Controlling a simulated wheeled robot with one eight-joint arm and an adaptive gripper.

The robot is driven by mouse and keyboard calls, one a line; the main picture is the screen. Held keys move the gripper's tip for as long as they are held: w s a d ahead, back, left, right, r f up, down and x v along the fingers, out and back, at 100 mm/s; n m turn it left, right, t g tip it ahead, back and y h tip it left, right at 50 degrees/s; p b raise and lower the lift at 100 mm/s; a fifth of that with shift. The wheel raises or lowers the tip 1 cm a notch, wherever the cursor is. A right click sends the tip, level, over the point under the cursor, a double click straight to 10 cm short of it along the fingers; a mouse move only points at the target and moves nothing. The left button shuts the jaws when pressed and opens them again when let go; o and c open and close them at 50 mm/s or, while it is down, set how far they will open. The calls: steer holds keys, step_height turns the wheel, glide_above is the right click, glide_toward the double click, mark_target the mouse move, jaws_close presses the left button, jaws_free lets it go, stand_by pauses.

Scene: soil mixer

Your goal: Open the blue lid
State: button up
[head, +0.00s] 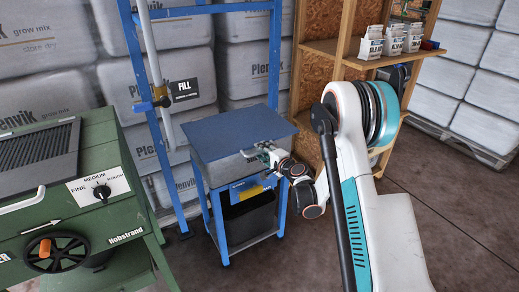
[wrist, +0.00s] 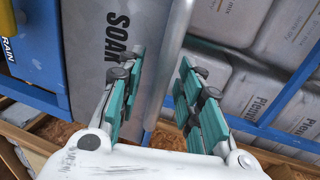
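The blue lid (head: 235,131) lies flat and closed on the grey tub (head: 238,168), which stands on a blue frame. My gripper (head: 263,150) is at the front right edge of the lid, by a pale handle (head: 250,153). In the wrist view, my gripper (wrist: 162,65) is open, with its teal-padded fingers apart. A grey metal bar (wrist: 172,55) runs between the fingers, with visible gaps. Behind it is a grey panel marked SOAK (wrist: 110,30). I cannot clearly make out the lid in the wrist view.
A green machine (head: 80,200) with a dial and hand wheel stands at the left. A blue frame with a FILL sign (head: 185,90) rises behind the tub. A wooden shelf (head: 345,45) with small packages is behind my arm. A black bin (head: 250,217) sits under the tub.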

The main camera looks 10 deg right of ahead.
jaws_close()
steer(key=shift+r, duration=0.1)
